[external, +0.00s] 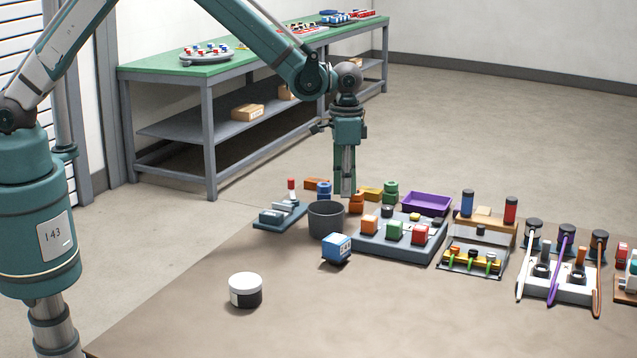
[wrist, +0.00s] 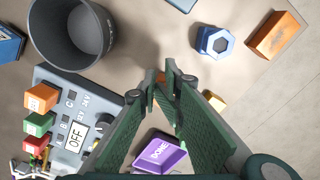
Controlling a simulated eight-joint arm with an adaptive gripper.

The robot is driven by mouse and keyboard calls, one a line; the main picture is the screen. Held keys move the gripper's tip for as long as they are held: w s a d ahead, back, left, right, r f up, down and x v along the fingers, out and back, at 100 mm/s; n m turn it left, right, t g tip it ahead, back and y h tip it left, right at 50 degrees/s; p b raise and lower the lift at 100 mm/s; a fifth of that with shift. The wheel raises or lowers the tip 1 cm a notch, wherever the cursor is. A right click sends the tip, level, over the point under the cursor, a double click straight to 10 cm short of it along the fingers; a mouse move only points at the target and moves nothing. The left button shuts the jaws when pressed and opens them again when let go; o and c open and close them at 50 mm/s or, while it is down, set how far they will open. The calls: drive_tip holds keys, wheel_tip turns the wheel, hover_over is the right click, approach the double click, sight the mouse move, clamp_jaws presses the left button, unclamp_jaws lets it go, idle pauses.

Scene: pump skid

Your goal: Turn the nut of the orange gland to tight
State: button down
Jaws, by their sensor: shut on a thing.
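The orange gland (external: 357,202) stands on the table behind the grey switch panel, right of the dark grey bin. My gripper (external: 347,193) points straight down over it, with its fingertips at the gland's top. In the wrist view, the fingers (wrist: 164,80) are close together around the gland, and only a small orange part (wrist: 160,77) shows between and beyond the tips. My gripper is shut on the nut. The fingers hide most of the gland, and I cannot see a tightness mark.
The blue gland (wrist: 214,41) and an orange block (wrist: 274,34) lie close by. The dark grey bin (external: 326,219), switch panel (external: 398,244), green gland (external: 391,192), yellow block (external: 371,193) and purple tray (external: 428,203) crowd around. The table's front is mostly free.

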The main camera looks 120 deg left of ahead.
drive_tip(key=shift+s+a+f+b, duration=0.15)
drive_tip(key=shift+s+a+b, duration=0.4)
drive_tip(key=shift+b, duration=0.3)
drive_tip(key=shift+s+a+b, duration=0.15)
drive_tip(key=shift+a+b, duration=0.5)
drive_tip(key=shift+a, duration=0.15)
idle(0.4)
drive_tip(key=shift+s, duration=0.45)
idle(0.3)
drive_tip(key=shift+r, duration=0.2)
drive_tip(key=shift+w+d+r+p, duration=0.1)
drive_tip(key=shift+r+p, duration=0.55)
drive_tip(key=shift+r, duration=2.25)
drive_tip(key=shift+w+d+r+p, duration=0.25)
drive_tip(key=shift+r+p, duration=0.35)
drive_tip(key=shift+p, duration=2.35)
drive_tip(key=shift+f, duration=0.2)
